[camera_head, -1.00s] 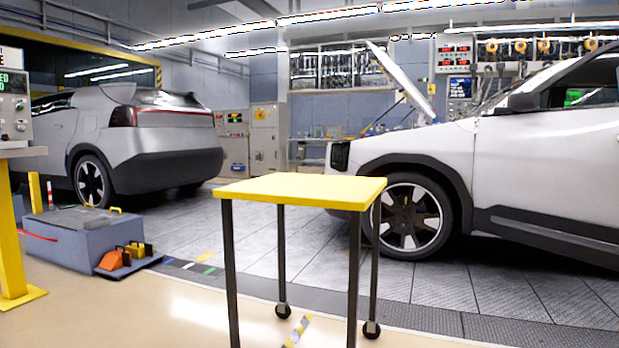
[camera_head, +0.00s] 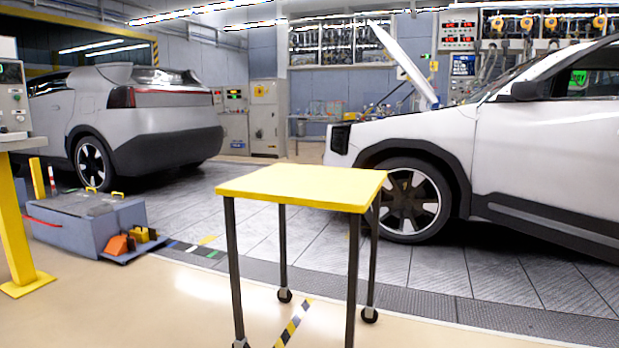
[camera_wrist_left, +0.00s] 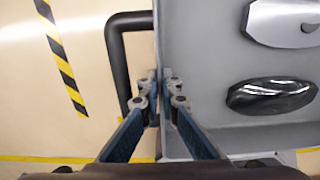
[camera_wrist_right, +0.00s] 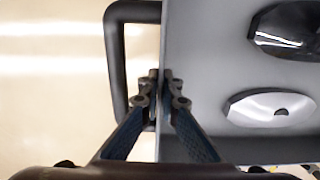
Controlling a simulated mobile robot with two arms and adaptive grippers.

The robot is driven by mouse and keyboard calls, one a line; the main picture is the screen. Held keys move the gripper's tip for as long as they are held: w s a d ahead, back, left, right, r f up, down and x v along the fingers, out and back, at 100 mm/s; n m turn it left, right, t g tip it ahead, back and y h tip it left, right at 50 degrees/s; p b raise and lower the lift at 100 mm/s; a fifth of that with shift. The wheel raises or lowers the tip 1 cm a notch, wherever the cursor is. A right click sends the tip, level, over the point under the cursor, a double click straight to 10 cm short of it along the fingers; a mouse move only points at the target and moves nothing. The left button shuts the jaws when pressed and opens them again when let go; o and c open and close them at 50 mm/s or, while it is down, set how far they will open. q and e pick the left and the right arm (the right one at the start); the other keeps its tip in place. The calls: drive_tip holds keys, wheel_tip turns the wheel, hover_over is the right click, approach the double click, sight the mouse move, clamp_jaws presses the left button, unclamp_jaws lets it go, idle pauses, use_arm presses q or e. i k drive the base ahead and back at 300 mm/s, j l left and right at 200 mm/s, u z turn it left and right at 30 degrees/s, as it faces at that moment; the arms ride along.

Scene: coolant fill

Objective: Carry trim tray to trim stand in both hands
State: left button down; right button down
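The trim tray, a grey shallow tray, shows in the left wrist view (camera_wrist_left: 200,60) and the right wrist view (camera_wrist_right: 195,70). A black bar handle sticks out from its side in each of these views. My left gripper (camera_wrist_left: 158,82) and my right gripper (camera_wrist_right: 160,82) are closed on the tray's wall beside the handles, with one finger on each side. A dark and a silver oval part lie in the tray. The trim stand appears to be the yellow-topped table (camera_head: 300,186) on dark legs with castors, ahead in the head view; its top is empty. The tray and grippers are outside the head view.
A white car (camera_head: 530,150) with its hood raised stands behind the table to the right. A grey car (camera_head: 160,110) stands at the back left. A blue-grey box (camera_head: 75,228) and a yellow post (camera_head: 18,235) are on the left. Floor around the table is clear.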

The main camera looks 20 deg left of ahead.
sight(307, 181)
drive_tip(key=i+j, duration=0.2)
drive_tip(key=j, duration=0.2)
drive_tip(key=i+j, duration=0.25)
drive_tip(key=j, duration=0.2)
drive_tip(key=i+j, duration=0.2)
drive_tip(key=j, duration=0.2)
drive_tip(key=i+j, duration=0.2)
drive_tip(key=j, duration=0.2)
drive_tip(key=i+j, duration=0.25)
drive_tip(key=j, duration=0.2)
